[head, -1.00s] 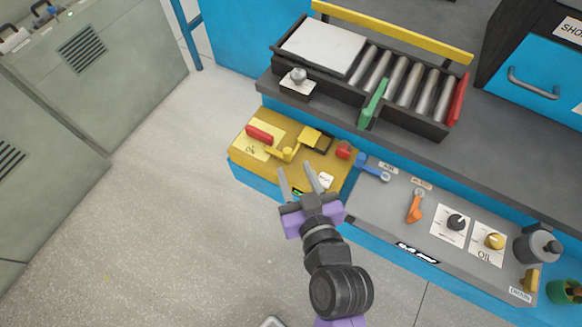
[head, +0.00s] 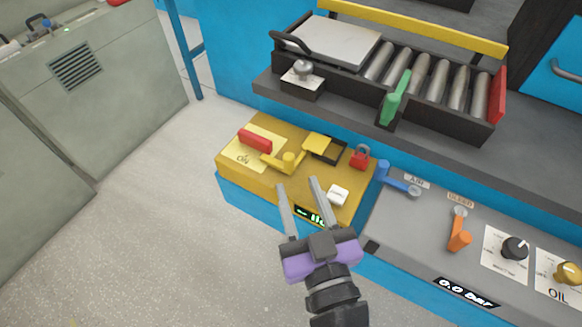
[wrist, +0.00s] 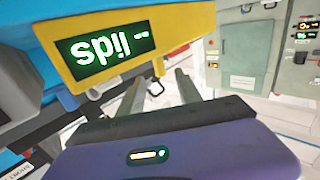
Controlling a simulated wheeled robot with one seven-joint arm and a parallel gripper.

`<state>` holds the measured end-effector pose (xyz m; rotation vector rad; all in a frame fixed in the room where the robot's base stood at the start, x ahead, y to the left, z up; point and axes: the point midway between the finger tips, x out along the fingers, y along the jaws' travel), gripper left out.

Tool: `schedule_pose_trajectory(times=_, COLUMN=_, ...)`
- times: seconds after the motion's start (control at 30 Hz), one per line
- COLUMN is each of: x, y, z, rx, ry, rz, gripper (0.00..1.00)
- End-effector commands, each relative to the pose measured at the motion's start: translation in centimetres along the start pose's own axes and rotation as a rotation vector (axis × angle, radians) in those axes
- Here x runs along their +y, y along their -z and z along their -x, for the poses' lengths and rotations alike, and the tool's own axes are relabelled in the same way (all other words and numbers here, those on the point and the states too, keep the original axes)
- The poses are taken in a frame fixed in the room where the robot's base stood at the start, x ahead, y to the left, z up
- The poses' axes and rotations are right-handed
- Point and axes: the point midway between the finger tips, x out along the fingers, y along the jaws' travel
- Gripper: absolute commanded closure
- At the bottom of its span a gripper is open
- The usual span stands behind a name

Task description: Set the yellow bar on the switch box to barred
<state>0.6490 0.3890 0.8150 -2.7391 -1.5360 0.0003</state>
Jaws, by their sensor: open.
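The yellow switch box (head: 240,178) stands on the blue bench, in the middle of the head view. The yellow bar (head: 285,161) lies on its top, with a round pivot, close to the red handle (head: 255,140) and the "ON" plate (head: 239,158). A yellow flap (head: 318,146) sits behind it, and a red padlock (head: 360,157) stands at the right. My gripper (head: 298,184) is open and empty at the box's front edge, apart from the bar.
A white button (head: 338,195) is on the box near my right finger. Blue (head: 399,180) and orange (head: 459,230) levers stand on the grey panel at the right. A roller shelf (head: 430,85) with a green lever rises behind. Open floor lies at the left.

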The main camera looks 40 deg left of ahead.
Motion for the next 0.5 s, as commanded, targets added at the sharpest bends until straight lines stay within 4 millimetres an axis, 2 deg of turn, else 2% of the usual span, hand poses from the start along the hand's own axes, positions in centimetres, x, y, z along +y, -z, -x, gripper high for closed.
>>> schedule_pose_trajectory(times=0.1, x=0.1, y=0.2, z=-2.0, rx=0.002, ry=0.000, rz=0.002, gripper=0.59)
schedule_pose_trajectory(times=0.3, x=0.1, y=0.1, z=-4.7, rx=0.001, ry=0.000, rz=0.002, gripper=0.59)
schedule_pose_trajectory(times=0.5, x=0.0, y=0.1, z=-5.9, rx=0.000, ry=0.000, rz=0.002, gripper=0.59)
